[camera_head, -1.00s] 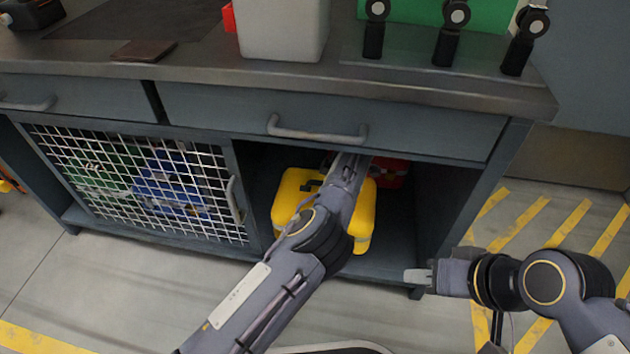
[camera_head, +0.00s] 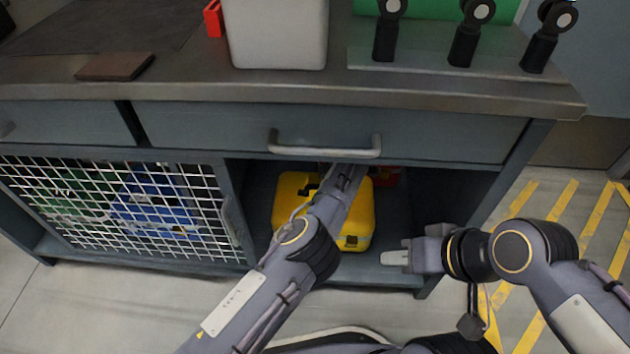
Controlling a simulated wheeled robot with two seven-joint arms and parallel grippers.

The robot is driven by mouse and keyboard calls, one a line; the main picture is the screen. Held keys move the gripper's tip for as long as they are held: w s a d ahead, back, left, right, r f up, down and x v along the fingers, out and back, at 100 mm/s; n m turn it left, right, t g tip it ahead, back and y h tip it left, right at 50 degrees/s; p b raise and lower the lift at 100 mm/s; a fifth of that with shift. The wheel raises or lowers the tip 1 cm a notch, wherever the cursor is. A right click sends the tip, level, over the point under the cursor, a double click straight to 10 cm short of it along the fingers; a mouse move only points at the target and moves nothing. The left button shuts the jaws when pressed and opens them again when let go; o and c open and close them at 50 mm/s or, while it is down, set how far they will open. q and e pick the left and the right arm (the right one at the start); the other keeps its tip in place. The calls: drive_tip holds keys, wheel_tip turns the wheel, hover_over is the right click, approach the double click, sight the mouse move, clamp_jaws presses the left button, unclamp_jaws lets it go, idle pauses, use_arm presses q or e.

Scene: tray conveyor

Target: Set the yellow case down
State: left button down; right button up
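The yellow case (camera_head: 359,218) is inside the open lower bay of the workbench, at the bay's floor level as far as I can see. My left arm reaches over the case into the bay and covers its middle. The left gripper is hidden behind the arm and under the bench's drawer front, so its hold on anything does not show. My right gripper (camera_head: 396,257) is outside, in front of the bay's right part, apart from the case. Its fingers appear close together with nothing between them.
The bay's shelf (camera_head: 385,274) is bare right of the case. A red object (camera_head: 387,177) is behind it. A mesh door (camera_head: 125,210) closes the left bay. A drawer handle (camera_head: 325,146) juts out above. A grey bin (camera_head: 275,32) stands on the worktop.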

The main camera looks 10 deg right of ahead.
use_arm(q)
drive_tip(key=shift+d, duration=0.1)
drive_tip(key=c, duration=1.7)
unclamp_jaws()
drive_tip(key=shift+f, duration=0.25)
drive_tip(key=shift+o, duration=1.3)
drive_tip(key=shift+r, duration=0.2)
